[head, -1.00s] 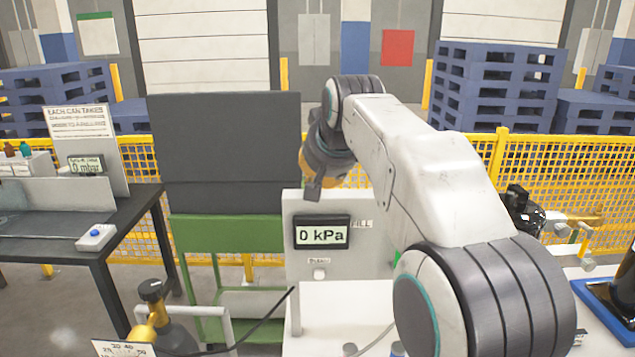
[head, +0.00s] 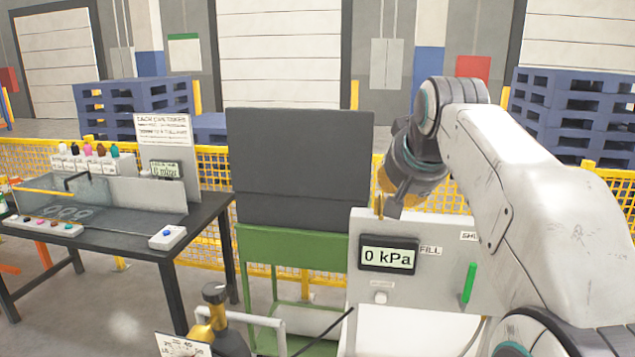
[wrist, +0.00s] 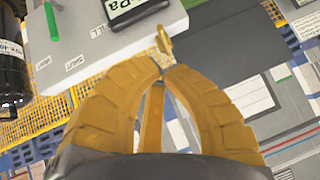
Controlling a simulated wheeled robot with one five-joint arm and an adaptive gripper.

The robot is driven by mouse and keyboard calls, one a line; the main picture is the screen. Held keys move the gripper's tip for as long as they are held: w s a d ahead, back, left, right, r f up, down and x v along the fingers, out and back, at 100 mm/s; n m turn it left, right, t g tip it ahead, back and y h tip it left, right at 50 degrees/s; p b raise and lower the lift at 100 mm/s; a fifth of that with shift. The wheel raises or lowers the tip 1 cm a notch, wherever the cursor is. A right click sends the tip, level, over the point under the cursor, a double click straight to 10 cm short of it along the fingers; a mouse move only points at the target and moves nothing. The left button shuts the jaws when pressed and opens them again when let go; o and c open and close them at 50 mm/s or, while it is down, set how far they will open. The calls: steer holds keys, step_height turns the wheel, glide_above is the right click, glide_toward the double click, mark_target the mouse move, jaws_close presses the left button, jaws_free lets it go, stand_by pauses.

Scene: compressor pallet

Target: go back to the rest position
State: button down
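My gripper (wrist: 164,70) has yellow ribbed fingers that curve together, with their tips meeting or nearly so in the wrist view. Nothing shows held between them. In the head view my gripper (head: 388,200) hangs at the end of my bent arm, in front of the top edge of a pale panel (head: 430,282). A small brass piece (wrist: 163,42) shows just beyond the fingertips in the wrist view; I cannot tell whether they touch it. The panel has a display (head: 388,256) reading 0 kPa and an upright green lever (head: 469,284).
A dark bench (head: 205,215) with bottles and a button box (head: 167,237) stands at left. A green cart (head: 290,260) with a dark board (head: 300,165) is in the middle. A black-topped cylinder (head: 215,295) stands in front. Yellow mesh fencing (head: 610,190) runs behind.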

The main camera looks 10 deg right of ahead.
steer(key=s+a+f+n+g, duration=0.1)
steer(key=s+f+n+g, duration=0.3)
steer(key=f, duration=1.1)
steer(key=s+a+f, duration=0.2)
steer(key=s+f, duration=0.1)
steer(key=s, duration=0.4)
steer(key=s+a+f+n+y, duration=0.1)
steer(key=s+a+f, duration=0.2)
steer(key=s, duration=0.5)
steer(key=s+a+f+g, duration=0.1)
steer(key=s+a+f, duration=0.1)
steer(key=s+f, duration=0.3)
steer(key=shift+s+a+y, duration=0.2)
steer(key=shift+s+y, duration=0.2)
steer(key=shift+s, duration=0.9)
